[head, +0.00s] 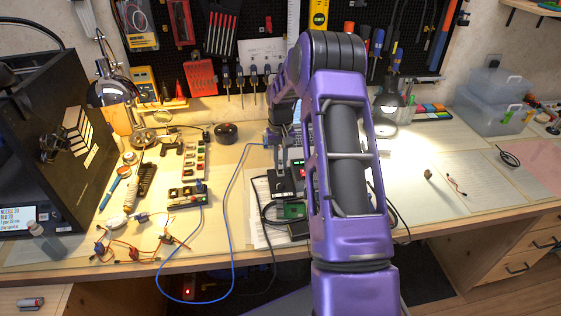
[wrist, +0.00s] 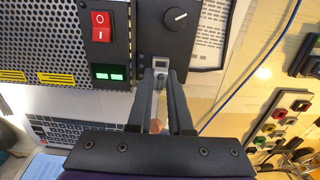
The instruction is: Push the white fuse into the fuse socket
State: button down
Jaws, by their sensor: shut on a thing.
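In the wrist view my gripper (wrist: 160,78) is shut on a small pale piece, the white fuse (wrist: 158,84), mostly hidden between the fingers. The fingertips reach the lower edge of a dark panel. A small light-framed opening, seemingly the fuse socket (wrist: 161,63), is right in front of the fingertips. The fuse is in line with it, but I cannot tell whether its end is inside or just outside. In the head view my arm hides the fuse and the socket.
The panel has a round knob (wrist: 176,18), a red rocker switch (wrist: 101,25) and a green display (wrist: 108,73). A perforated metal casing is on its left. A keyboard (wrist: 68,132) lies below left. A blue cable (head: 234,215) loops over the bench's front edge. A black-framed machine (head: 60,130) stands far left.

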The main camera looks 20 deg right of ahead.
aim_at(280, 161)
jog(key=shift+f+b, duration=0.4)
jog(key=shift+f, duration=0.3)
jog(key=c, duration=0.8)
grip_release()
jog(key=shift+o, duration=0.2)
jog(key=shift+r, duration=0.15)
jog(key=shift+r+p, duration=1.5)
jog(key=shift+r, duration=0.95)
